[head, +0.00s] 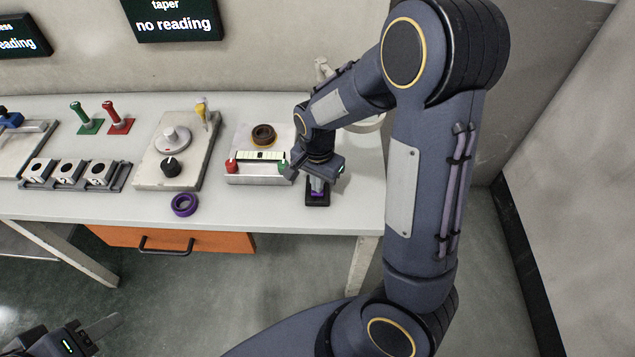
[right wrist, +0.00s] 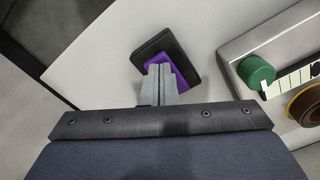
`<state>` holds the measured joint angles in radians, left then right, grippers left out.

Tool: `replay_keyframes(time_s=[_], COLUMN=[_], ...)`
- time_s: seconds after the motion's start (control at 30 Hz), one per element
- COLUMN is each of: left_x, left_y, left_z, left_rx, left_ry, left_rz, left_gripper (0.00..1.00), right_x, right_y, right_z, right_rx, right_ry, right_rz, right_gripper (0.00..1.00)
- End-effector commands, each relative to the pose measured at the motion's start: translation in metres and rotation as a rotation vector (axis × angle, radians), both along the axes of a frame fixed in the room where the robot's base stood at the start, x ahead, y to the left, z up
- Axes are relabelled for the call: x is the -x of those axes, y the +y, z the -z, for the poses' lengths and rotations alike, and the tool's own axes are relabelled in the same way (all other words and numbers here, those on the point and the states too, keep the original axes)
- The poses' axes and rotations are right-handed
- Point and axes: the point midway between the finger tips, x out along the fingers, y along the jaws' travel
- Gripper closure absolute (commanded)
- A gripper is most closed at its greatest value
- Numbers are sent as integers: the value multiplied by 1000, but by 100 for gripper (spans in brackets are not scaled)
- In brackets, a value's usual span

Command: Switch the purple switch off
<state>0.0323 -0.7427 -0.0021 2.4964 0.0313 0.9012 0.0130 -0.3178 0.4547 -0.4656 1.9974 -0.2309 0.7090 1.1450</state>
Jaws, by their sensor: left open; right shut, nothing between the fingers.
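The purple switch (head: 317,186) sits in a black base (head: 318,200) near the front right of the white bench. In the right wrist view, the purple rocker (right wrist: 157,64) shows in its black housing (right wrist: 168,45), partly hidden by my fingertips. My right gripper (head: 315,180) is over the switch with its fingers closed together and empty. The fingertips (right wrist: 161,75) overlap the purple part in the right wrist view; I cannot tell whether they touch it. My left gripper (head: 104,328) is open at the lower left, low and away from the bench.
Left of the switch is a device with a red knob (head: 231,166), a green knob (right wrist: 256,71) and a scale strip. A purple ring (head: 185,205) lies near the bench's front edge. A plate with dials (head: 171,168) stands further left. An orange drawer (head: 222,242) is below.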

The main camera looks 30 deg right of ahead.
Motion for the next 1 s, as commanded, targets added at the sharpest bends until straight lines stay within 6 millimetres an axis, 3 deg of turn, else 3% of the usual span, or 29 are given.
replay_keyframes(time_s=[0.27, 1.0], left_x=[0, 0], left_y=[0, 0], left_z=[-3, -56], left_rx=[0, 0], left_ry=[0, 0], left_rz=[0, 0], left_gripper=[53, 53], right_x=[0, 0], right_y=[0, 0], right_z=[-2, -62], right_rx=[0, 0], right_ry=[0, 0], right_rz=[0, 0], right_gripper=[100, 100])
